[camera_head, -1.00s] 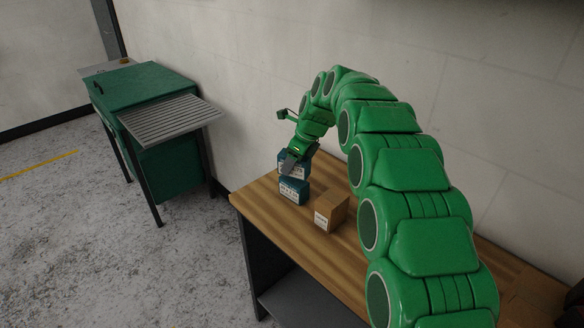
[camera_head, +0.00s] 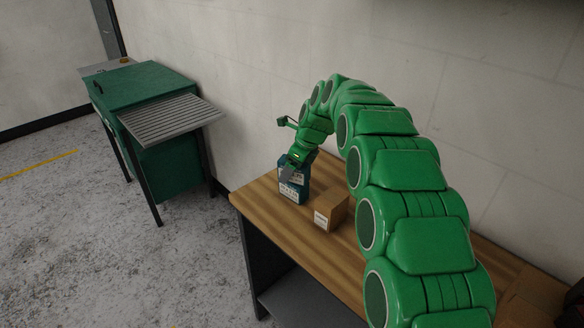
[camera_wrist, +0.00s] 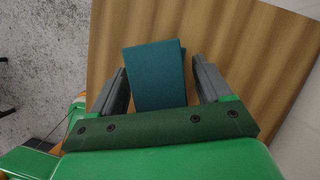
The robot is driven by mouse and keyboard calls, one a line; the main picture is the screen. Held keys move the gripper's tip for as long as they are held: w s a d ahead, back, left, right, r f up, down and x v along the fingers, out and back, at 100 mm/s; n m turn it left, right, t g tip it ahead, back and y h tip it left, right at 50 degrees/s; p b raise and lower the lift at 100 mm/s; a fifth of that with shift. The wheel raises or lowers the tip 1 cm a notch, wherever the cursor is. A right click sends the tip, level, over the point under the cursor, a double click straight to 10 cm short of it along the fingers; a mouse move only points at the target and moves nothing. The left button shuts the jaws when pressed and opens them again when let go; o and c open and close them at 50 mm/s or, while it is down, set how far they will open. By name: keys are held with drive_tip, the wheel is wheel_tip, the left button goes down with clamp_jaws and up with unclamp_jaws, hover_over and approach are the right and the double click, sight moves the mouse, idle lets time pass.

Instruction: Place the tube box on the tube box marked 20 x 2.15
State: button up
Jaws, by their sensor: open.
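One blue tube box (camera_wrist: 155,75) lies between the two fingers of my gripper (camera_wrist: 159,66) in the wrist view, with a gap on each side. My gripper (camera_head: 292,171) is open around it. In the head view this box is partly hidden by the gripper and sits on a lower blue tube box (camera_head: 290,195) with a white label. The two look stacked and touching. A thin edge, probably of the lower box, shows at the right of the upper one in the wrist view. The label print is too small to read.
A brown cardboard box (camera_head: 330,211) stands on the wooden table (camera_head: 265,200), just right of the stack. The wall (camera_head: 250,110) is close behind. A green cabinet (camera_head: 155,90) with a slatted shelf stands at left. Table in front is clear.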

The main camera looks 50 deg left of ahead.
drive_tip(key=shift+r, duration=0.1)
drive_tip(key=v, duration=1.1)
drive_tip(key=shift+w+d+r, duration=0.1)
drive_tip(key=shift+d+r, duration=0.05)
drive_tip(key=shift+r, duration=0.1)
drive_tip(key=shift+d+r, duration=0.1)
drive_tip(key=shift+r, duration=0.15)
